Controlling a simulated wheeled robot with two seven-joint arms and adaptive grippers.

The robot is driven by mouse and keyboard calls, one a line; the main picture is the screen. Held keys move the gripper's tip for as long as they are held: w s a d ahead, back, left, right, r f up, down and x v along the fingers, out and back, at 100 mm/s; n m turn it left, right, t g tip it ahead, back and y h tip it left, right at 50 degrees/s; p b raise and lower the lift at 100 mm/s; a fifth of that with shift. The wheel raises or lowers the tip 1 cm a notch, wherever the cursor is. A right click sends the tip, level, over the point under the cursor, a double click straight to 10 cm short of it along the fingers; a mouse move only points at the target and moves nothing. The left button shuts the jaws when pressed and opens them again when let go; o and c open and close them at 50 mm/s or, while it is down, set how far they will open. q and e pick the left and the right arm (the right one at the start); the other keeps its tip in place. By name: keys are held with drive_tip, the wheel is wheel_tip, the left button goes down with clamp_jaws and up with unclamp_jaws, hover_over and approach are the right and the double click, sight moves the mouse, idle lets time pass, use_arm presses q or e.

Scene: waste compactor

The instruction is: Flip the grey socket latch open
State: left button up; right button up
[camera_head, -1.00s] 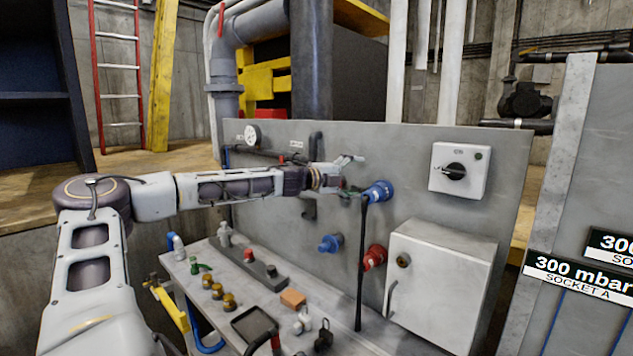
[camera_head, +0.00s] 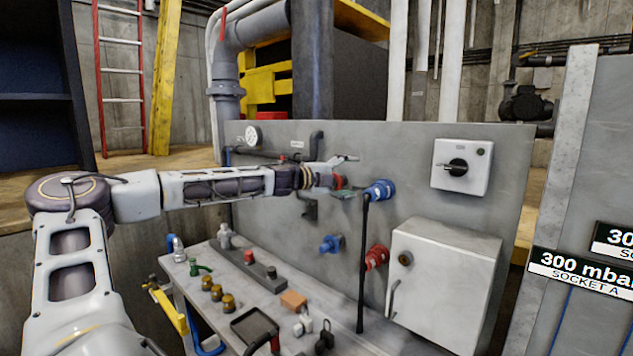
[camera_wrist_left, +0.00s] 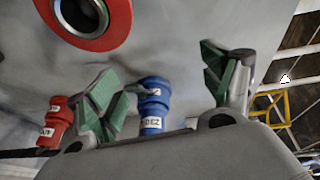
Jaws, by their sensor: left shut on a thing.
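My left gripper (camera_head: 348,178) is at the upright grey panel, left of the upper blue plug (camera_head: 381,189) with its black cable. Its green-padded fingers (camera_wrist_left: 165,88) stand apart in the left wrist view. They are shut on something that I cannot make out. A red part (camera_head: 339,182) shows at the gripper. In the wrist view a large red ring (camera_wrist_left: 122,12) with a round grey opening lies close at the upper left. A blue connector (camera_wrist_left: 152,108) shows between the fingers, farther off. I cannot pick out the grey socket latch for certain. My right gripper is not in view.
A lower blue socket (camera_head: 331,244) and a red socket (camera_head: 376,257) stick out below. A grey box (camera_head: 445,285) and a rotary switch (camera_head: 461,167) are to the right. A bench (camera_head: 205,265) with several small parts stands below my arm.

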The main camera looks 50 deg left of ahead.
use_arm(q)
drive_tip(key=shift+s+a+r+t+b, duration=0.2)
drive_tip(key=shift+s+r, duration=0.1)
drive_tip(key=shift+r, duration=0.3)
drive_tip(key=shift+s+a+r+t+b, duration=0.1)
drive_tip(key=shift+s+r+b, duration=0.15)
drive_tip(key=shift+r, duration=0.3)
drive_tip(key=shift+s+r, duration=0.25)
drive_tip(key=shift+s, duration=0.8)
drive_tip(key=c, duration=0.5)
drive_tip(key=shift+s+a+f+b, duration=0.1)
drive_tip(key=shift+s+f+b, duration=0.15)
drive_tip(key=shift+s+b, duration=0.65)
drive_tip(key=shift+s+f+b, duration=0.25)
drive_tip(key=shift+s+b, duration=0.55)
drive_tip(key=shift+b, duration=0.1)
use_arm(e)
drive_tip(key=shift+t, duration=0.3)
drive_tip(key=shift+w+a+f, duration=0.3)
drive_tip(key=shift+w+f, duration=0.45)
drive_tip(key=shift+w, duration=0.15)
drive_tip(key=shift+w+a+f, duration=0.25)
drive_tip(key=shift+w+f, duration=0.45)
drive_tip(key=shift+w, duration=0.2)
